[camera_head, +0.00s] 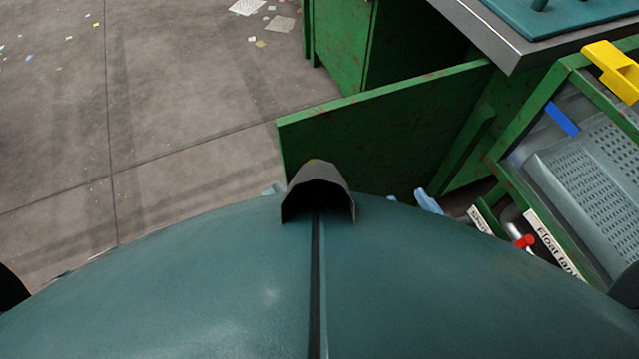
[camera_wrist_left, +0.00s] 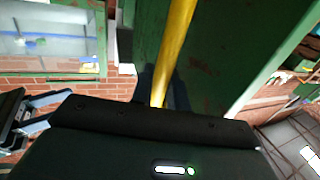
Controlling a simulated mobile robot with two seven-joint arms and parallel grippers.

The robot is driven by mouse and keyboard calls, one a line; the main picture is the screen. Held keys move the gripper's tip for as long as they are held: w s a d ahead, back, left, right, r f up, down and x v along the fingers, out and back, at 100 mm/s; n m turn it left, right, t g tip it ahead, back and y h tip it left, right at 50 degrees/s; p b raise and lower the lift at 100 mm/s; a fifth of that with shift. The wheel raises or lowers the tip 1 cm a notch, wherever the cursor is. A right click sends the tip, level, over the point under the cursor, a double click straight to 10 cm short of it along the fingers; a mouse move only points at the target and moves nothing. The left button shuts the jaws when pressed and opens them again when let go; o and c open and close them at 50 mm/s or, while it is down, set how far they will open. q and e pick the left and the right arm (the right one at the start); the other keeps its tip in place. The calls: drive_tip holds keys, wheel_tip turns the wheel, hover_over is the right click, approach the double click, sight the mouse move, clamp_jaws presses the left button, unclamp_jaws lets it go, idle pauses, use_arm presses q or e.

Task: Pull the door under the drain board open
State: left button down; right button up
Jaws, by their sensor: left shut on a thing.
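The green door (camera_head: 390,125) under the drain board (camera_head: 560,15) stands swung out from its cabinet in the head view, with dark space behind it. In the left wrist view a yellow bar handle (camera_wrist_left: 176,45) runs along the green door (camera_wrist_left: 215,60). My left gripper (camera_wrist_left: 160,92) is shut on this handle, its dark fingers at either side of the bar. In the head view the left gripper is hidden behind the door and my body. A small light blue part of what seems my right gripper (camera_head: 428,202) shows beyond my body; its fingers cannot be made out.
Right of the door is a green frame (camera_head: 545,95) with a grey perforated tray (camera_head: 590,165), a yellow piece (camera_head: 612,70) and a label reading "Float tank" (camera_head: 553,245). Concrete floor (camera_head: 180,110) at left is open, with paper scraps (camera_head: 247,7) at the back.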

idle(0.3)
use_arm(q)
drive_tip(key=c, duration=1.7)
unclamp_jaws()
drive_tip(key=shift+s, duration=0.1)
